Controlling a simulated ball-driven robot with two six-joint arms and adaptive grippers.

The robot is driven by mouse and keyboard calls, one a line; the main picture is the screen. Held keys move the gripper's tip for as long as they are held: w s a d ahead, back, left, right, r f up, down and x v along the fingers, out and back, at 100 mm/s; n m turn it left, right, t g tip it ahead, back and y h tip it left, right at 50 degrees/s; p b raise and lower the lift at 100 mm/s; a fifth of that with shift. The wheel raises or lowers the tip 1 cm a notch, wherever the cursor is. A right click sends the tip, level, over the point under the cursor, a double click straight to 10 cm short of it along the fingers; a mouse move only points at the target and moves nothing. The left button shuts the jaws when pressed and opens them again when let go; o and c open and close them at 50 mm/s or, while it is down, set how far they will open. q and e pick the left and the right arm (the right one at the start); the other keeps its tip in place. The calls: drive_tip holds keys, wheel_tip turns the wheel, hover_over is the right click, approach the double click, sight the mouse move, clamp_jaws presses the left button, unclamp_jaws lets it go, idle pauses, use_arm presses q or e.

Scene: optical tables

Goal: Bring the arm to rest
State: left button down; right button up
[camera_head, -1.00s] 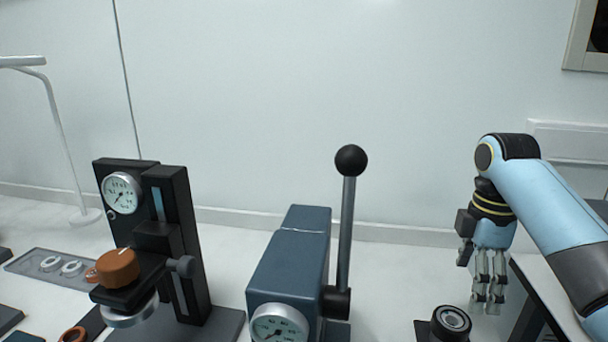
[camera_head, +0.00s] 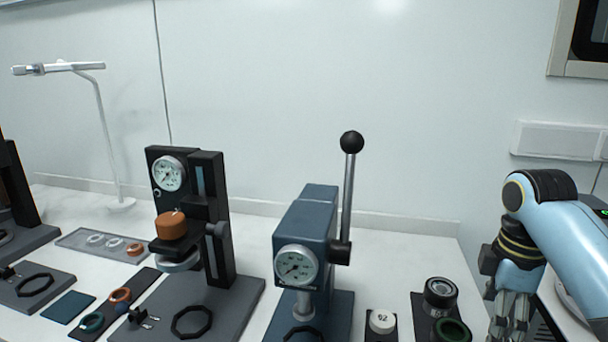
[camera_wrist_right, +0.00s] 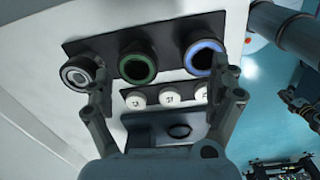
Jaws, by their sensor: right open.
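My right gripper (camera_head: 508,318) hangs pointing down at the right edge of the table in the head view, its fingertips near the bottom of the frame. In the right wrist view my right gripper (camera_wrist_right: 168,80) has its two fingers wide apart with nothing between them. Beyond the fingers lies a dark strip with a silver-and-black ring piece (camera_wrist_right: 80,73), a green-ringed piece (camera_wrist_right: 137,66) and a blue-ringed piece (camera_wrist_right: 203,57). I cannot tell whether the fingers touch any of them. My left gripper is not in view.
A blue press (camera_head: 305,235) with a gauge and an upright ball-topped lever (camera_head: 347,195) stands mid-table. Left of it is a black gauge stand (camera_head: 215,225) bearing an orange piece (camera_head: 172,226). A grey tray (camera_head: 75,238) and a white lamp (camera_head: 103,130) are farther left.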

drive_tip(key=s+a+r+m+t, duration=0.15)
drive_tip(key=s+m, duration=0.45)
drive_tip(key=s, duration=0.6)
drive_tip(key=s+a+m+t, duration=0.2)
drive_tip(key=s+m, duration=0.5)
drive_tip(key=s, duration=0.6)
drive_tip(key=s+d+f+g+b, duration=0.15)
drive_tip(key=f+b, duration=0.35)
drive_tip(key=f, duration=1.4)
drive_tip(key=s+d+f+b, duration=0.2)
drive_tip(key=f+b, duration=0.3)
drive_tip(key=f, duration=1.4)
use_arm(q)
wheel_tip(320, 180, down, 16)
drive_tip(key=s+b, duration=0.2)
drive_tip(key=b, duration=0.4)
use_arm(e)
drive_tip(key=s+f+g, duration=0.1)
drive_tip(key=s+f, duration=1.5)
drive_tip(key=f, duration=0.4)
drive_tip(key=shift+s+d+f+h, duration=0.15)
drive_tip(key=shift+s+f+h, duration=0.15)
drive_tip(key=shift+s+f, duration=0.1)
